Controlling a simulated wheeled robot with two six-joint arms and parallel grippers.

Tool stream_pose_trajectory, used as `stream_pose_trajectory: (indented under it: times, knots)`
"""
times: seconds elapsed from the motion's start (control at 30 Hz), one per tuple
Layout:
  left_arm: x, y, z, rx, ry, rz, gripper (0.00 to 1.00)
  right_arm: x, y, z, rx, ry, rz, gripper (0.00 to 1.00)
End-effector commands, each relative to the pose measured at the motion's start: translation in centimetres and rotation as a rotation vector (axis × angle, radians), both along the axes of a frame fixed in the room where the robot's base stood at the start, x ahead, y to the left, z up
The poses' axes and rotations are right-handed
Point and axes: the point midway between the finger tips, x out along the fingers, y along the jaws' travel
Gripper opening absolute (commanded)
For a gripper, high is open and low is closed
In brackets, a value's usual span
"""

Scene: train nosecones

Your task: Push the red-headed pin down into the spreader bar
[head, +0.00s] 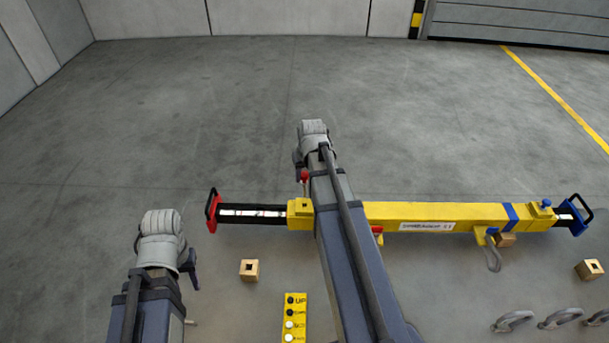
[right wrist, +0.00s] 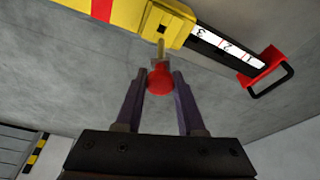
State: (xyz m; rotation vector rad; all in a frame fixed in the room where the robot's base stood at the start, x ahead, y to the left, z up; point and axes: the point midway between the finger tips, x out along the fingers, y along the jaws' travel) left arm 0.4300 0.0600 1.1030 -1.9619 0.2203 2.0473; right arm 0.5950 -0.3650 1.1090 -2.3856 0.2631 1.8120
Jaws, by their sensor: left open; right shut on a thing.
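The yellow spreader bar (head: 390,212) lies across the floor, with a dark numbered slide (head: 250,214) out of its left end. A yellow collar block (head: 299,208) with a top hole sits at that joint; it also shows in the right wrist view (right wrist: 164,24). My right gripper (right wrist: 159,80) is shut on the red-headed pin (right wrist: 160,76), holding it by its head. The pin (head: 304,176) stands above the collar; whether its tip is inside the hole I cannot tell. My right arm covers part of the bar. My left gripper (head: 191,268) is open and empty, well left of the bar's middle.
A red handle (head: 212,210) ends the slide; a blue handle (head: 579,215) ends the bar at right. Small wooden blocks (head: 249,270), grey shackles (head: 513,321) and a yellow button panel (head: 295,318) lie nearer. The floor beyond is clear.

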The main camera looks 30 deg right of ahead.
Motion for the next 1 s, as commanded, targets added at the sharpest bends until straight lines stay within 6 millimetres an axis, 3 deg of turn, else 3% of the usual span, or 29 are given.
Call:
stream_pose_trajectory:
  times: [0.5,1.0]
  knots:
    - [0.0,0.0,-3.7,0.001,0.0,-0.007,0.47,0.0,0.0,-3.7,0.0,0.0,0.0,0.0]
    - [0.0,0.0,-4.1,0.002,0.0,-0.009,0.47,0.0,0.0,-4.1,0.0,0.0,0.0,0.0]
